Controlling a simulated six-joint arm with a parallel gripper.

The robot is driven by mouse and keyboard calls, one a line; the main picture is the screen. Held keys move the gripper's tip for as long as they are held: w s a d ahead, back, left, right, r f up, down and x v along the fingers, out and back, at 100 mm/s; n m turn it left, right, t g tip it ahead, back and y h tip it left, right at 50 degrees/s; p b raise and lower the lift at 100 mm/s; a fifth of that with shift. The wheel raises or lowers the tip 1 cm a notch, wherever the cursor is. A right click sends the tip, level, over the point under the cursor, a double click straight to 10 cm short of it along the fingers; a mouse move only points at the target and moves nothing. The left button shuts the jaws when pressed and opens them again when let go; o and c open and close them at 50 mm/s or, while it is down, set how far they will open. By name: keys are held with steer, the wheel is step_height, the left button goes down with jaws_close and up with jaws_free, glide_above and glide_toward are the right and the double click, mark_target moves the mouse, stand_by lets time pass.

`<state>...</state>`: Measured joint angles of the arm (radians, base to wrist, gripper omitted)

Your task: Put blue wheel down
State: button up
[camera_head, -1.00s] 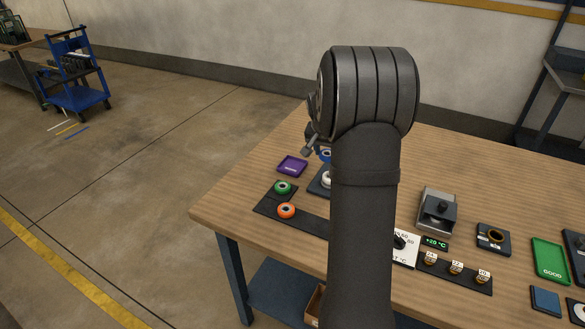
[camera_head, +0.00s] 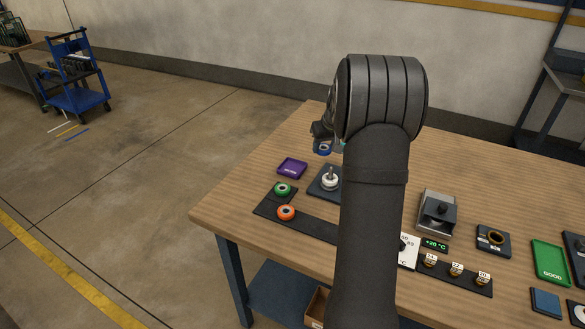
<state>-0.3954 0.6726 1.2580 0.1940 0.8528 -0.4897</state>
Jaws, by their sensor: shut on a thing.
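My gripper (camera_head: 323,137) shows partly at the left of my arm, with the rest hidden behind the arm. It is shut on the blue wheel (camera_head: 323,149), which hangs just below it, above the table. Below and a little right of the wheel, a dark square base (camera_head: 318,189) with a white hub and upright pin (camera_head: 330,178) stands on the table, partly covered by my arm. A green wheel (camera_head: 283,188) and an orange wheel (camera_head: 286,212) lie on a dark strip (camera_head: 320,227) at the table's left front.
A purple tray (camera_head: 292,168) lies left of the pin base. Right of my arm are a grey metal device (camera_head: 437,212), a temperature display (camera_head: 435,245), several brass weights (camera_head: 456,269) and a green tray (camera_head: 549,260). The wooden table (camera_head: 270,235) is bare along its left edge.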

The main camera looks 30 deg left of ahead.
glide_above(292, 168)
steer(key=s+d, duration=0.1)
step_height(292, 168, down, 7)
steer(key=shift+d+r, duration=0.1)
steer(key=shift+r, duration=0.1)
steer(key=shift+f, duration=2.05)
steer(key=shift+s+f, duration=0.1)
steer(key=shift+f, duration=0.05)
steer(key=o, duration=0.7)
